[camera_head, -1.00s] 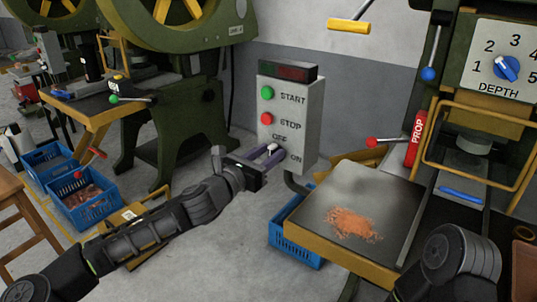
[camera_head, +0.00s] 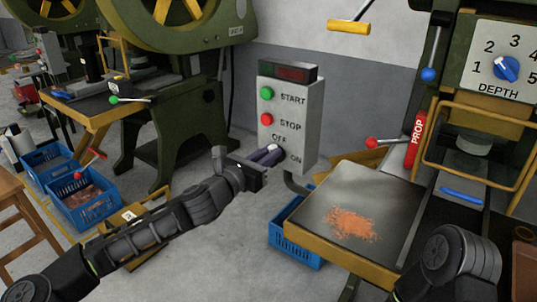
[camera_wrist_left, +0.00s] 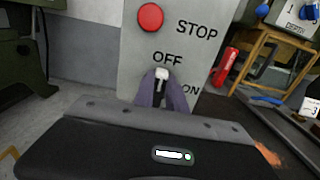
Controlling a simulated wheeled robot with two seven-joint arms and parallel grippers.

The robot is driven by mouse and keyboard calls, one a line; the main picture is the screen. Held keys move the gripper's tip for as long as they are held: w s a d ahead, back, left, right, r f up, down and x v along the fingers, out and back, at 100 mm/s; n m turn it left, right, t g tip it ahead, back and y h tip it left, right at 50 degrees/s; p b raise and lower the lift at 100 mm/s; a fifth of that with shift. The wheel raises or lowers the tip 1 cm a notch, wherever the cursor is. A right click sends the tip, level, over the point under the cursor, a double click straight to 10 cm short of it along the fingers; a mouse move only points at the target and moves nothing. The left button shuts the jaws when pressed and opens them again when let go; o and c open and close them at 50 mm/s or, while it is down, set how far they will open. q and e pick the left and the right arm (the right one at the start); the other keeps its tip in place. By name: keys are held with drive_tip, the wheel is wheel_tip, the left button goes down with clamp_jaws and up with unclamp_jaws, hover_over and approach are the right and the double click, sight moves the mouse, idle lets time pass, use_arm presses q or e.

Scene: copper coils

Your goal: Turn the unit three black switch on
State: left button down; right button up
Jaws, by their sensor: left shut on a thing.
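A grey control box (camera_head: 305,125) carries a green START button (camera_head: 266,93), a red STOP button (camera_head: 266,119) and a switch between the OFF and ON labels. My left gripper (camera_head: 272,155) is at the box's lower front, its fingers together on the switch. In the left wrist view, the switch (camera_wrist_left: 162,75) shows a pale tip between the two purple-grey fingertips of my left gripper (camera_wrist_left: 164,94). The tip is just below OFF, with ON lower right. The fingers hide the rest of the switch. My right gripper is not in view.
A press with a flat plate (camera_head: 335,190) bearing copper-coloured shavings (camera_head: 350,222) stands right of the box. A red-knobbed lever (camera_head: 372,142) and a red PROP piece (camera_head: 416,140) are beside it. Blue crates (camera_head: 88,207) stand on the floor at left.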

use_arm(q)
drive_tip(key=shift+m, duration=0.3)
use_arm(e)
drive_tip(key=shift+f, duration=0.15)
use_arm(q)
drive_tip(key=m+b, duration=0.3)
drive_tip(key=m, duration=0.2)
drive_tip(key=d+f+m+b, duration=0.1)
drive_tip(key=m+b, duration=0.3)
drive_tip(key=m, duration=0.1)
drive_tip(key=s+m+b, duration=0.1)
drive_tip(key=m+b, duration=0.2)
drive_tip(key=m, duration=0.2)
drive_tip(key=shift+d+f, duration=0.2)
drive_tip(key=shift+f, duration=0.2)
drive_tip(key=shift+m+b, duration=0.95)
drive_tip(key=shift+m, duration=0.25)
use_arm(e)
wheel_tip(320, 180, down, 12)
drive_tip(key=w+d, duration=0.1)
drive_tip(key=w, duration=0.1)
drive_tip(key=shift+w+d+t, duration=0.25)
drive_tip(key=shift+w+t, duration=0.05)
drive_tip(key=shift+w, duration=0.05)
use_arm(q)
drive_tip(key=c, duration=1.4)
unclamp_jaws()
drive_tip(key=shift+o, duration=0.2)
